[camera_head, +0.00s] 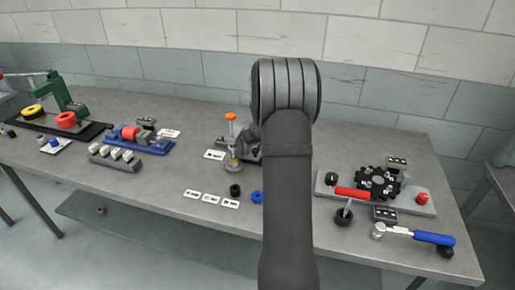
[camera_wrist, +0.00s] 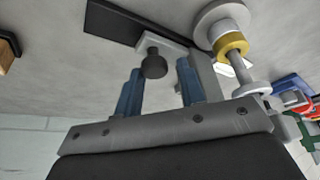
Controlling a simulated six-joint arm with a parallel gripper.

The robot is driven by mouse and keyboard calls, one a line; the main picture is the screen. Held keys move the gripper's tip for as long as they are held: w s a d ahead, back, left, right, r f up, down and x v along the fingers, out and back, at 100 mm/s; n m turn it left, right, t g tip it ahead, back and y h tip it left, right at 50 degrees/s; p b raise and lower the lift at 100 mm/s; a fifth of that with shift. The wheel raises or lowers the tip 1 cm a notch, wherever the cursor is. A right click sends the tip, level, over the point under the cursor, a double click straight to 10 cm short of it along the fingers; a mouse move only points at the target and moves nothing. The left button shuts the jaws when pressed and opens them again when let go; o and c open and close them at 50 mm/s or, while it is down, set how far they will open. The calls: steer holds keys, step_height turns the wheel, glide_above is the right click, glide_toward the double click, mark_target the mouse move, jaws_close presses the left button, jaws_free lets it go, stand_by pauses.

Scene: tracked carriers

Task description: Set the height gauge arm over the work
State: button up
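The height gauge (camera_head: 233,150) stands mid-table in the head view, a thin upright post with an orange top and yellow collar, just left of my arm. Dark parts beside it are partly covered by my arm. In the wrist view, what looks like the gauge shows a round pale base (camera_wrist: 218,18), a yellow collar (camera_wrist: 231,45) and a metal post, right of my fingers. My gripper (camera_wrist: 158,68) is open, its two blue fingers apart. A dark round knob (camera_wrist: 153,64) on a pale block shows between the fingertips; I cannot tell whether either finger touches it. The head view hides my gripper.
A blue fixture (camera_head: 135,142) with a red cylinder stands left of the gauge. A grey plate (camera_head: 405,207) with a black indexed disc and red handle lies right. A blue-handled ratchet (camera_head: 432,238) is near the right front edge. Small label cards (camera_head: 211,198) lie along the front.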

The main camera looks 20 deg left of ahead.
steer(key=shift+o, duration=0.9)
steer(key=shift+d+r, duration=0.15)
steer(key=shift+r, duration=0.1)
steer(key=v, duration=1.7)
steer(key=shift+f, duration=0.15)
